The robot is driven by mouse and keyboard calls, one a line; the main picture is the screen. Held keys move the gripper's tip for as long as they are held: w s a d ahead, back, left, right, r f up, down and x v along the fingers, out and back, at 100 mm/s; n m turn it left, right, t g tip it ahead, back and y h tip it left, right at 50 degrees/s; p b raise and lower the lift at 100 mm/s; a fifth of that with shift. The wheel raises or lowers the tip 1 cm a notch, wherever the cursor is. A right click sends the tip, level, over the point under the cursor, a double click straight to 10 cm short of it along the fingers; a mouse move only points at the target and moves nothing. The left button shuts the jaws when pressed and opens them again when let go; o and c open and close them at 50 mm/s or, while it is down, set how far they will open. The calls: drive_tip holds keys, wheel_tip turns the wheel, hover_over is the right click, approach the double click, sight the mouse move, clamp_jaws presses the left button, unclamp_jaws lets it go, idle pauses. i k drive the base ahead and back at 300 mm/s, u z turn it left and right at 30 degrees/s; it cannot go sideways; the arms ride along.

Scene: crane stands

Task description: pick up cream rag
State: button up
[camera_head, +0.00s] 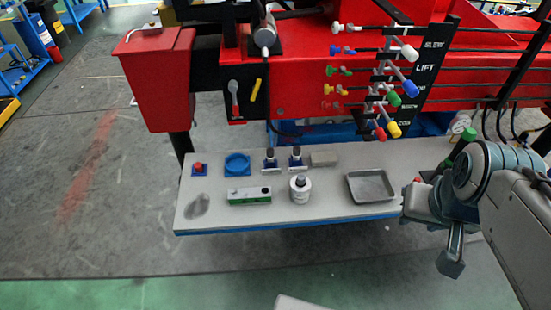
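A small flat beige-grey piece (324,159) lies at the back of the grey-topped bench, right of two small dark-topped items. It looks like the cream rag, folded, but it is small and its cloth texture is not clear. Nothing touches it from above. My gripper (436,235) is at the right end of the bench, well to the right of the piece and apart from it. One finger points downward; the other is not clearly seen, so its opening cannot be told. I see nothing held in it.
The bench (230,218) also bears a grey tray (370,186), white bottle (300,189), green level (249,196), blue round dish (237,164) and red button (198,168). Red crane machinery with coloured levers (392,98) stands close behind. The bench's front edge is clear.

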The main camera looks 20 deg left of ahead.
sight(326, 158)
drive_tip(key=u, duration=0.75)
drive_tip(key=i, duration=1)
